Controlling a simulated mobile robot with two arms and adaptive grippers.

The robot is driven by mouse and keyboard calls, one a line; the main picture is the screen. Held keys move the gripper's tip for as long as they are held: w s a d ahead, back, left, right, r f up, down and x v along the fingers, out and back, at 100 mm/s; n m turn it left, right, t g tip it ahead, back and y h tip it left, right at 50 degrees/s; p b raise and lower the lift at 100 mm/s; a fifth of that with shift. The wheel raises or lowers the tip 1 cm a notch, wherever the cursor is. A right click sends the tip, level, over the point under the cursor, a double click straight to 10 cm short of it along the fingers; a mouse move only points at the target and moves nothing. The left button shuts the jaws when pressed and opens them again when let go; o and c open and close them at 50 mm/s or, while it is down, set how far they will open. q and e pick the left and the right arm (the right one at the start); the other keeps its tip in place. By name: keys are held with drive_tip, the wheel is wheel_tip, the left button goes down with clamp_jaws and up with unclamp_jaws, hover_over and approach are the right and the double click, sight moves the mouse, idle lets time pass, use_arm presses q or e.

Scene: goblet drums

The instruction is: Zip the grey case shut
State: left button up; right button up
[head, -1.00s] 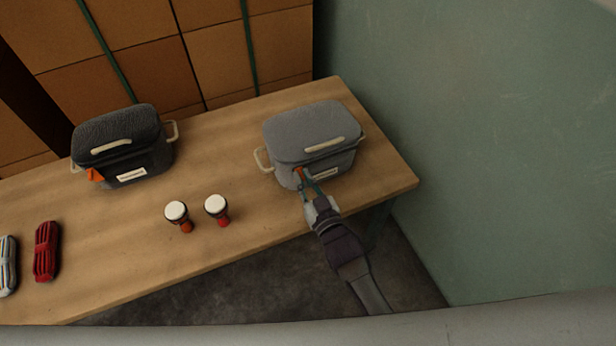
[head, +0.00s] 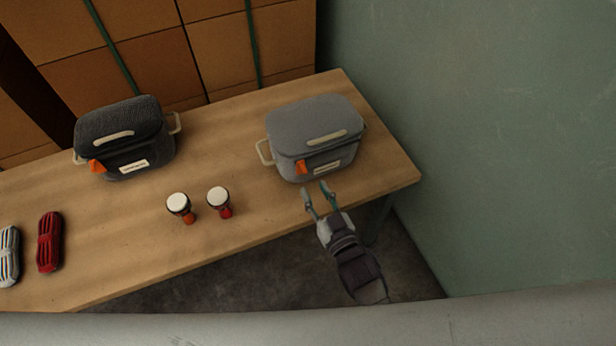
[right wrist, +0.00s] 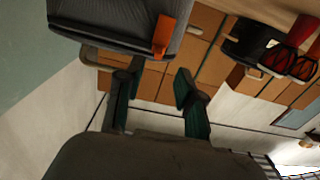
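The grey case (head: 315,133) stands on the right part of the table with its lid down. Its orange zip pull (head: 301,167) hangs at the left of the front, beside a pale label. The case (right wrist: 125,15) and the orange pull (right wrist: 163,35) also show in the right wrist view. My right gripper (head: 315,187) is open and empty just in front of the case, apart from the pull. In the right wrist view its fingers (right wrist: 155,85) are spread with nothing between them. Whether the zip is fully closed is too small to tell. My left gripper is not in view.
A black case (head: 122,136) with an orange pull stands at the table's left. A green wall (head: 480,150) rises to the right.

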drive_tip(key=v, duration=0.5)
drive_tip(key=shift+s, duration=0.15)
drive_tip(key=s+d+f+g+h+p, duration=0.1)
drive_tip(key=s+d+f+g, duration=0.25)
drive_tip(key=f, duration=0.55)
drive_tip(key=s+d+f+g+h, duration=0.2)
drive_tip(key=s+f, duration=0.3)
drive_tip(key=f, duration=0.4)
drive_tip(key=s+d+f+g+h+p, duration=0.1)
drive_tip(key=s+d+f+g, duration=0.25)
drive_tip(key=f, duration=0.45)
drive_tip(key=s+d+f+m+g+h, duration=0.1)
drive_tip(key=s+d+f+g, duration=0.2)
drive_tip(key=s, duration=0.7)
drive_tip(key=s+d+f+g+h+p, duration=0.1)
drive_tip(key=s+d+f+g, duration=0.2)
drive_tip(key=s+d+f, duration=0.2)
drive_tip(key=s+f, duration=0.3)
drive_tip(key=s, duration=0.3)
drive_tip(key=shift+s+d+m+g, duration=0.3)
drive_tip(key=shift+m+g, duration=0.1)
